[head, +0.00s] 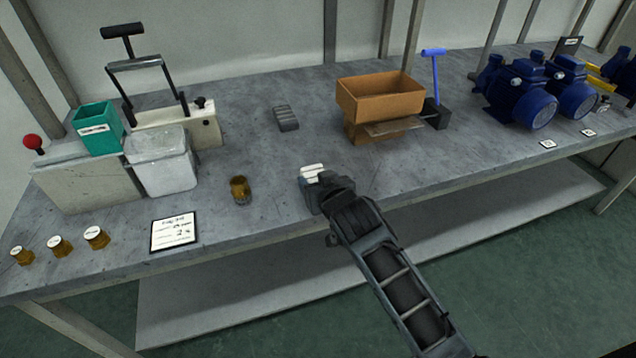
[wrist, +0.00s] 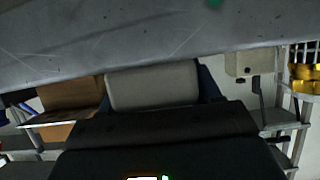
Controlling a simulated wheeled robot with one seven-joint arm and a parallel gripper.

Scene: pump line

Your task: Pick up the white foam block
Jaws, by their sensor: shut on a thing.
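The white foam block (head: 312,169) shows at the tip of my gripper (head: 316,182), near the front edge of the grey bench in the head view. In the wrist view the block (wrist: 152,85) looks pale grey and sits between the two dark fingers of my gripper (wrist: 155,88). The gripper is shut on it. My gripper hides part of the block in the head view. I cannot tell whether the block touches the bench top.
An amber jar (head: 240,190) stands left of my gripper. A grey ribbed block (head: 286,118) lies behind it. An orange bin (head: 381,96) is at the back right, and blue pumps (head: 522,92) stand farther right. A white label card (head: 174,233) lies at the front left.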

